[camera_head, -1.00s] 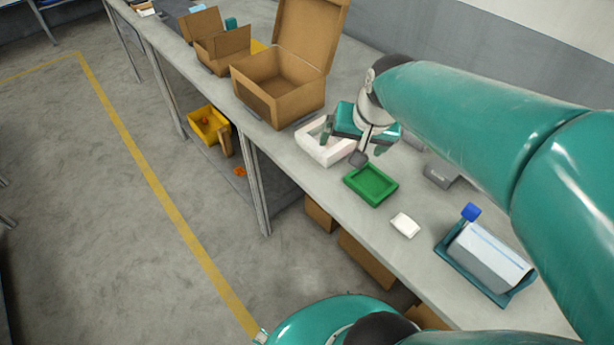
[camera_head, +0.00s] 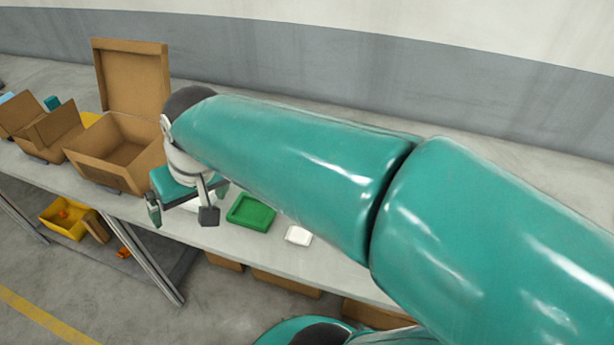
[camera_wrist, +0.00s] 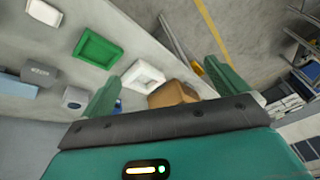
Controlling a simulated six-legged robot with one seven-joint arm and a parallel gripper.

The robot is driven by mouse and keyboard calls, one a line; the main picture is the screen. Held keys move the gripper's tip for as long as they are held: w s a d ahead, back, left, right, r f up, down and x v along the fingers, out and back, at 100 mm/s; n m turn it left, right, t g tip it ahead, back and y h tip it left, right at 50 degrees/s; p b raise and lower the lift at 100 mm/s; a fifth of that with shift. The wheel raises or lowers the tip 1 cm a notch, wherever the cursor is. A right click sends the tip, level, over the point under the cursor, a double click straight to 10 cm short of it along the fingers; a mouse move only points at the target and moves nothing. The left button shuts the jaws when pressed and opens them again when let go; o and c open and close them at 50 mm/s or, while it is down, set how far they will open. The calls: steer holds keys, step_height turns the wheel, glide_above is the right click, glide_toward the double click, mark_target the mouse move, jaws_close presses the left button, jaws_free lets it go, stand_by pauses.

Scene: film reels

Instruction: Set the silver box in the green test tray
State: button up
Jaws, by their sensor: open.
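The green test tray (camera_head: 250,212) lies on the bench to the right of my gripper (camera_head: 181,212) in the head view. It looks empty in the wrist view (camera_wrist: 98,49). My gripper is open, with its two fingers apart and nothing between them, above the bench near a white tray. Two greyish boxes show at the left of the wrist view: a grey one (camera_wrist: 38,74) and a paler one with a round mark (camera_wrist: 75,98). I cannot tell for certain which is the silver box. Both are hidden behind my arm in the head view.
A white tray (camera_wrist: 143,77) lies beside the green tray. A small white object (camera_head: 298,235) lies to the green tray's right. An open cardboard box (camera_head: 122,150) stands on the bench at left. A yellow bin (camera_head: 66,218) is on the lower shelf. A wall runs behind the bench.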

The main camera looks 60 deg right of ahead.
steer(key=d+f+m+g, duration=0.1)
steer(key=d+f+m, duration=0.25)
steer(key=d, duration=0.85)
steer(key=d+f+m+g, duration=0.2)
steer(key=d+m, duration=0.2)
steer(key=d, duration=0.9)
steer(key=d+f+m+g, duration=0.1)
steer(key=d+f+m, duration=0.25)
steer(key=d, duration=0.85)
steer(key=shift+m+h, duration=0.4)
steer(key=f, duration=1.3)
steer(key=shift+s+d, duration=0.1)
steer(key=shift+d, duration=0.1)
steer(key=c, duration=1.2)
steer(key=shift+r, duration=0.15)
